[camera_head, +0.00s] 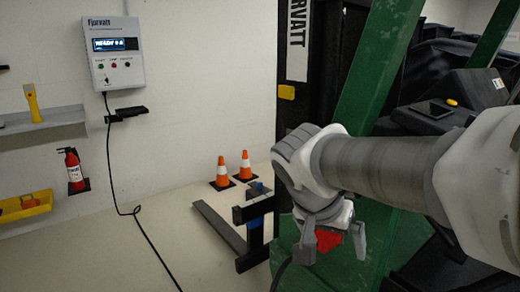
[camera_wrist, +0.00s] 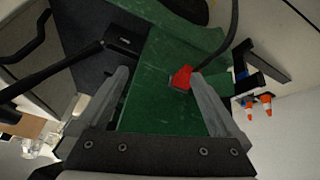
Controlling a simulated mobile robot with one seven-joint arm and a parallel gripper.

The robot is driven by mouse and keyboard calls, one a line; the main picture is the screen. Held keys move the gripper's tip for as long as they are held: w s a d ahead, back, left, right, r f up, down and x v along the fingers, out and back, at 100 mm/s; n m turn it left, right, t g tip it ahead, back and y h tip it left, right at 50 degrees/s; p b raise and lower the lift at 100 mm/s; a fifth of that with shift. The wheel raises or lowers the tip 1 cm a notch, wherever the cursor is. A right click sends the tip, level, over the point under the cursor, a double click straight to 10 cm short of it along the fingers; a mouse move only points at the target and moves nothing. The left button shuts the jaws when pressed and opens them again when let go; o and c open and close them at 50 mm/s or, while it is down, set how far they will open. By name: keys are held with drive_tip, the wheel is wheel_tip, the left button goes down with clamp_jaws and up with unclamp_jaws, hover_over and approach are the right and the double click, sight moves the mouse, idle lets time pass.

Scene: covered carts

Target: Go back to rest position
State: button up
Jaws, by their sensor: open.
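My gripper (camera_head: 332,244) is open, with its two grey fingers spread and pointing down in the head view. The wrist view shows the same open gripper (camera_wrist: 158,82) with nothing held between its fingers. A red connector (camera_wrist: 181,77) with a black cable sits at the green surface (camera_wrist: 150,90) beyond the fingertips, close to the right finger. In the head view a red patch (camera_head: 327,241) shows between the fingers, partly hidden by them. My arm covers much of the right side of the head view.
A green slanted post (camera_head: 375,75) and a black machine (camera_head: 465,95) stand close to my arm. Dark forks (camera_head: 222,228) reach out at floor level, near orange cones (camera_head: 221,172). A wall charger box (camera_head: 113,53) hangs at left with a cable trailing down. The floor at left is mostly clear.

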drive_tip(key=s+f+n+t+y+p, duration=0.15)
drive_tip(key=s+n+y, duration=0.35)
drive_tip(key=s, duration=0.7)
wheel_tip(320, 180, up, 20)
drive_tip(key=n+p, duration=0.1)
drive_tip(key=p, duration=1.8)
drive_tip(key=shift+w+d+h+p, duration=0.15)
drive_tip(key=shift+d+h+p, duration=0.15)
drive_tip(key=shift+h+p, duration=0.1)
